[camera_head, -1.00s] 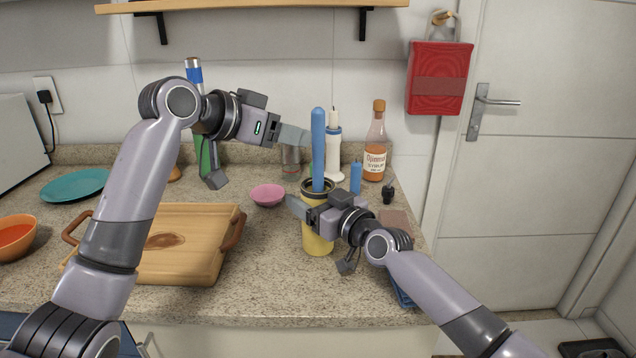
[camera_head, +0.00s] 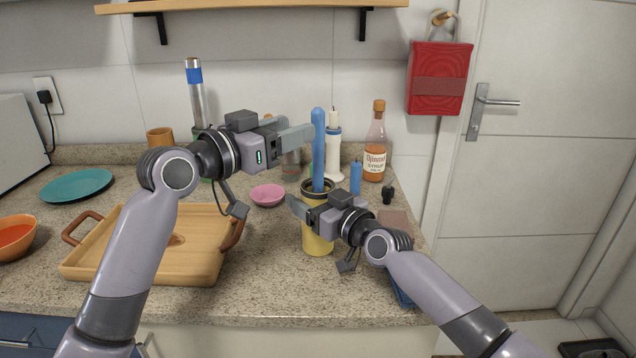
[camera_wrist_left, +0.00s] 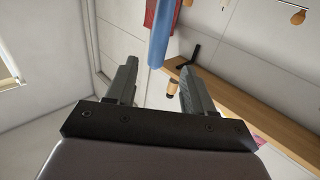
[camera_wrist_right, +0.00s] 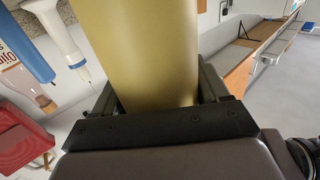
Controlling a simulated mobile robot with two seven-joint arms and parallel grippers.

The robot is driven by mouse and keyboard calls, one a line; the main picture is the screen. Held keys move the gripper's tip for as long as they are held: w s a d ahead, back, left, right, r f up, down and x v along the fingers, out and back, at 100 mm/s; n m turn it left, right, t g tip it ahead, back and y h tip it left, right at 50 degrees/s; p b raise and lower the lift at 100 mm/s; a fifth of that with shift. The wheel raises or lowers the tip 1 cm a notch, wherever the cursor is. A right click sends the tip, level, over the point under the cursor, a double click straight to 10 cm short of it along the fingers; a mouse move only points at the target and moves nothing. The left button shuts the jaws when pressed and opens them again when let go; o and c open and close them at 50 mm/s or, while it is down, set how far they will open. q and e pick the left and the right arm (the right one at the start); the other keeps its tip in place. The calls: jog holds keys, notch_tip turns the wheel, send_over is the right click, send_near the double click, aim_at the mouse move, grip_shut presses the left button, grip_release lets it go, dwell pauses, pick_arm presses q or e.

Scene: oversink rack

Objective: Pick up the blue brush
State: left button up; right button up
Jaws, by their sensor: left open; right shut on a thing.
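The blue brush (camera_head: 318,150) stands upright in a yellow cylindrical holder (camera_head: 317,244) with a dark rim; only its long blue handle shows, and its lower end is hidden inside. The handle also shows in the left wrist view (camera_wrist_left: 160,35), just beyond and between the fingertips. My left gripper (camera_head: 298,134) is open and empty, just left of the handle at mid-height. My right gripper (camera_head: 300,206) is shut on the yellow holder, whose wall (camera_wrist_right: 145,50) fills the space between the fingers in the right wrist view.
Behind the holder stand a white-and-blue bottle (camera_head: 334,155), a short blue candle-like cylinder (camera_head: 355,178) and a syrup bottle (camera_head: 375,150). A pink bowl (camera_head: 267,194) and a wooden tray (camera_head: 190,265) lie to the left. A wooden shelf (camera_head: 250,5) hangs above.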

aim_at(318, 123)
pick_arm(q)
jog(key=shift+x, duration=3.4)
jog(key=shift+s+d+f, duration=0.15)
jog(key=shift+d, duration=0.05)
grip_shut()
